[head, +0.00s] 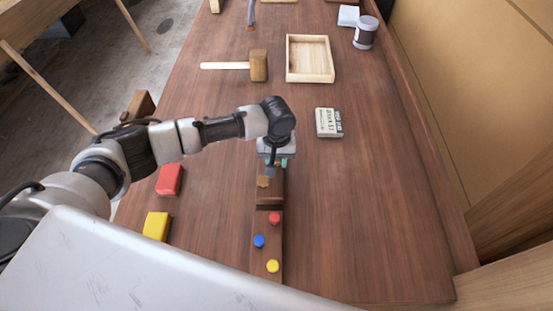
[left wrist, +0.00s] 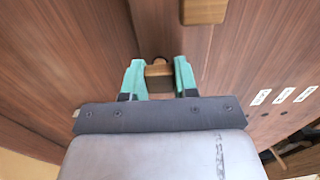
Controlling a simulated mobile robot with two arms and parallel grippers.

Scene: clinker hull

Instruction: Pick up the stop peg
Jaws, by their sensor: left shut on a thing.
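My left gripper (head: 276,166) is over the far end of a narrow dark wooden board on the bench. In the left wrist view its two green fingers (left wrist: 158,72) are shut on a small light-brown wooden piece (left wrist: 159,71), which looks like the stop peg. The peg's lower part is hidden, so I cannot tell whether it still touches the board. In the head view the peg is mostly hidden by the gripper. My right gripper is not in view.
Red (head: 274,217), blue (head: 259,240) and yellow (head: 272,266) round pegs stand on the board's near part. A red block (head: 169,180) and yellow block (head: 156,226) lie left. A mallet (head: 258,66), wooden tray (head: 289,75) and labelled box (head: 328,122) lie beyond.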

